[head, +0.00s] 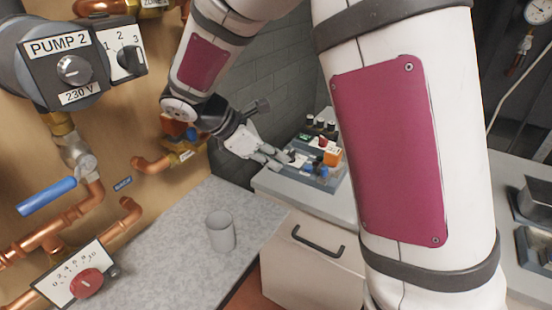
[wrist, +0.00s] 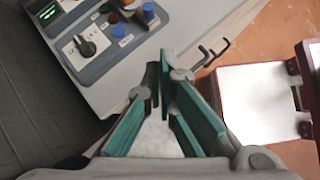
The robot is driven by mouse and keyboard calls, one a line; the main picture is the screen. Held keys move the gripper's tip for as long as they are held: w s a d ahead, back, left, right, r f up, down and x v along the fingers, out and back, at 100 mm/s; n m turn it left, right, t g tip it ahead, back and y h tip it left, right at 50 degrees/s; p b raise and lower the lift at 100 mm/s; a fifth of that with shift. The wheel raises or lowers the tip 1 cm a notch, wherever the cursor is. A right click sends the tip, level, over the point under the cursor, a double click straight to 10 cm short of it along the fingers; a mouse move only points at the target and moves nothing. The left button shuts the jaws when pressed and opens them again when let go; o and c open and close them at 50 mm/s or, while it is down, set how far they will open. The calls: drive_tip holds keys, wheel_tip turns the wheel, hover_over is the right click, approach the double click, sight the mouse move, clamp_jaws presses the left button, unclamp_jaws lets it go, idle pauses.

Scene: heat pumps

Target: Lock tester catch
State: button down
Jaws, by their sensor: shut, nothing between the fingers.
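The tester appears to be the blue-grey box on the far counter, and its front edge shows in the wrist view (wrist: 125,45). It has a dark rotary knob (wrist: 85,45), blue buttons, a red button and a lit green display (wrist: 48,12). In the head view an orange block (head: 332,156) and a blue knob (head: 322,171) show on it. I cannot make out which part is the catch. My gripper (head: 278,160) is shut and empty, with its fingertips at the near left side of the tester. In the wrist view the fingertips (wrist: 165,75) lie below the box's front edge; contact is unclear.
A cabinet with a black handle (head: 318,240) stands under the tester's counter. Copper pipes, a blue lever (head: 47,196) and the pump box (head: 72,68) crowd the left wall. My arm hides the middle right.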

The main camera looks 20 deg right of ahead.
sight(326, 171)
drive_tip(key=shift+w+a+f+n, duration=0.6)
drive_tip(key=shift+w+a+f, duration=0.1)
drive_tip(key=shift+w, duration=0.2)
drive_tip(key=shift+d+f, duration=0.1)
drive_tip(key=shift+d, duration=0.05)
drive_tip(key=x, duration=1)
drive_tip(key=shift+d+b, duration=0.15)
drive_tip(key=shift+b, duration=0.2)
drive_tip(key=shift+d+r, duration=0.25)
drive_tip(key=shift+d, duration=1.7)
